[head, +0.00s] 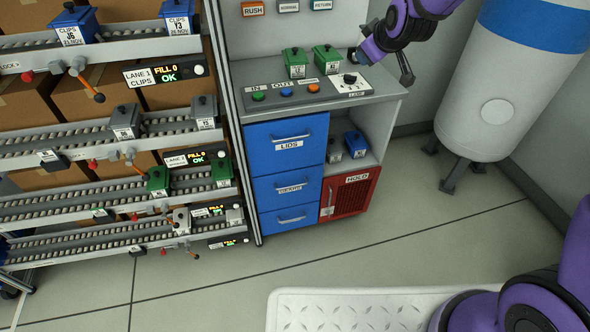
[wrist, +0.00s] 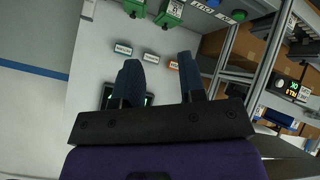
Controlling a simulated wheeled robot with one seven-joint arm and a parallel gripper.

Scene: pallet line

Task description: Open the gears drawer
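The gears drawer (head: 290,188) is the middle blue drawer in the cabinet, with a "GEARS" label and a bar handle. It looks shut, flush with the lids drawer (head: 287,145) above and the lower blue drawer (head: 290,217). My gripper shows in the wrist view (wrist: 160,82) with its two dark fingers apart and nothing between them. In the head view my purple arm reaches in at the top right, above the counter and well above and to the right of the gears drawer. The gripper does not touch the drawer.
The counter (head: 385,92) overhangs the drawers and carries two green bins (head: 311,60) and a button panel. A red hold cabinet (head: 349,193) stands right of the drawers, conveyor racks (head: 100,142) left. A white tank (head: 495,95) stands at right.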

